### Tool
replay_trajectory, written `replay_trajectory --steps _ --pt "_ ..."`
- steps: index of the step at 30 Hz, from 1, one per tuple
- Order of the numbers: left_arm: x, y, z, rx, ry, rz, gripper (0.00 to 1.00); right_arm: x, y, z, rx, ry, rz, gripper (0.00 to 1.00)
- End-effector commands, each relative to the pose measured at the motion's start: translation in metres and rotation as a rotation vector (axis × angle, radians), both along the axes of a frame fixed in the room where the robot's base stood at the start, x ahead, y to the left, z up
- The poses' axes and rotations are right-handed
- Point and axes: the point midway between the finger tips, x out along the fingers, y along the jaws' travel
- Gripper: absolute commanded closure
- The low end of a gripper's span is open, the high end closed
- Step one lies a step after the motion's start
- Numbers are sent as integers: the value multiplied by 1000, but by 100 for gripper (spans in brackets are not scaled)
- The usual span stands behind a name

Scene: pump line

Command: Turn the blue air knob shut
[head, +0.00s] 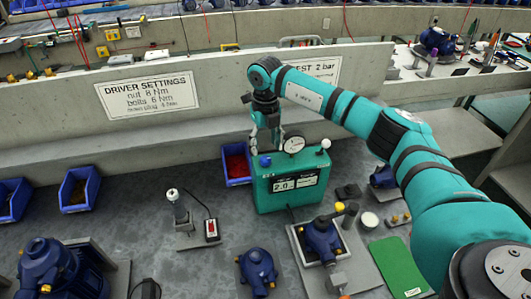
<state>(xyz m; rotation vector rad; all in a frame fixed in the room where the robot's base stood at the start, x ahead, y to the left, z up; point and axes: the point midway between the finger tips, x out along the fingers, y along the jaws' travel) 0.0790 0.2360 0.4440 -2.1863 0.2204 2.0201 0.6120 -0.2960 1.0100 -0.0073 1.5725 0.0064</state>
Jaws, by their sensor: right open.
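The blue air knob (265,161) sits on top of the left end of the green test box (264,190). The box also carries a round dial gauge (293,144), a small display and a white-topped knob (325,145). My right gripper (265,143) points down just above the blue knob, with its fingers open. I cannot tell whether a finger touches the knob. My left gripper is not in view.
A blue bin with red parts (237,168) stands close behind the box's left side. A pump in a tray (320,238) lies in front, with a green mat (398,266) to its right. A concrete ledge runs behind. Grey bench left of the box is partly clear.

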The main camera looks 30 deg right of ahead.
Motion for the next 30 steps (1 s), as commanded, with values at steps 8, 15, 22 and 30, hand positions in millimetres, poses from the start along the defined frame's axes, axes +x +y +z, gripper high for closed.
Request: replay_trajectory --steps 8,15,22,30 --pt "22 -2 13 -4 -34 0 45 0 0 -42 0 1 -1 45" --pt "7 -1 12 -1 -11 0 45 0 0 -52 1 0 0 45" --pt "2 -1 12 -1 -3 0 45 0 0 -52 1 0 0 52" --pt "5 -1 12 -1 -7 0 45 0 0 -51 1 -1 0 87"
